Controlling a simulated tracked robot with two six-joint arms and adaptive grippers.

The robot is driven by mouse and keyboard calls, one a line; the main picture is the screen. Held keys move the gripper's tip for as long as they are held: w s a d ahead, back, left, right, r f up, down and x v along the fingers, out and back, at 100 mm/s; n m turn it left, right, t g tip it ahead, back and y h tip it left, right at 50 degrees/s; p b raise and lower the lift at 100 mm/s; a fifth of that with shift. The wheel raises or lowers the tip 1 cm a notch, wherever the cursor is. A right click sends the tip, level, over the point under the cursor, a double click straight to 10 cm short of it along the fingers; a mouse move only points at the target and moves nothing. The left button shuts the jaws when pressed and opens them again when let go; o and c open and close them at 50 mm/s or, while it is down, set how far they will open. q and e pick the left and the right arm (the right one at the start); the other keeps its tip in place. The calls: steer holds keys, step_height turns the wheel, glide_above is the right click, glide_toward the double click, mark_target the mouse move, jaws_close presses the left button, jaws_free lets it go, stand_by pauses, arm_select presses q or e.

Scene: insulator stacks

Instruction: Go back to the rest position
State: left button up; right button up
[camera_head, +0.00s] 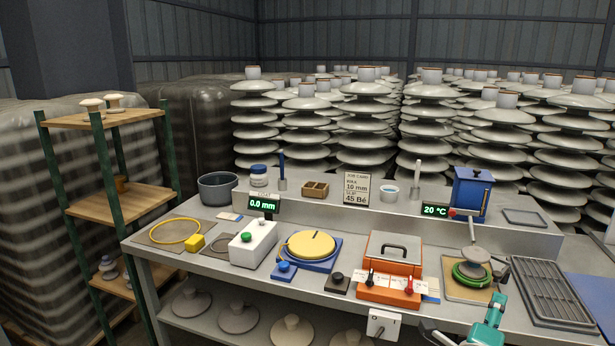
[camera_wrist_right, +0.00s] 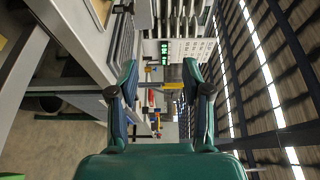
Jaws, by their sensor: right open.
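My right gripper (camera_head: 495,308) shows as a teal piece at the bottom right of the head view, at the bench's front edge; most of its arm is out of the picture. In the right wrist view the right gripper (camera_wrist_right: 160,88) is open, its two teal-and-dark fingers apart with nothing between them. My left gripper is not in view. The grey bench (camera_head: 215,292) spans the head view.
Near the right gripper are a slotted black tray (camera_head: 550,292), a green ring (camera_head: 472,275) under a grey disc-topped piece, and an orange box (camera_head: 392,258). A green-posted shelf (camera_head: 115,200) stands left. Insulator stacks (camera_head: 430,115) fill the back.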

steer(key=s+a+f+n+g+y+p, duration=0.1)
steer(key=a+f+n+g+y+p, duration=0.15)
steer(key=a+f+n+y, duration=0.55)
steer(key=s+a+f+n+g+y+p, duration=0.1)
steer(key=a+f+n+y+p, duration=0.25)
steer(key=f, duration=0.75)
steer(key=s+a+f+n+g+y+p, duration=0.1)
steer(key=s+a+f+n+g, duration=0.2)
steer(key=s, duration=0.4)
steer(key=s+a+f+n+g+y+p, duration=0.1)
steer(key=s+a+f+n+g+p, duration=0.1)
steer(key=s, duration=0.6)
steer(key=s+a+f+n+g+y+p, duration=0.1)
steer(key=s+a+f+n+g+y, duration=0.1)
steer(key=s+a+f+n+g, duration=0.2)
steer(key=s+a+f+n, duration=0.1)
steer(key=s+n, duration=0.2)
steer(key=shift+s+a+f+p, duration=0.15)
steer(key=shift+s+a+p, duration=0.05)
steer(key=shift+a+p, duration=0.15)
steer(key=shift+w+g, duration=0.1)
steer(key=shift+g, duration=0.15)
steer(key=shift+c, duration=0.7)
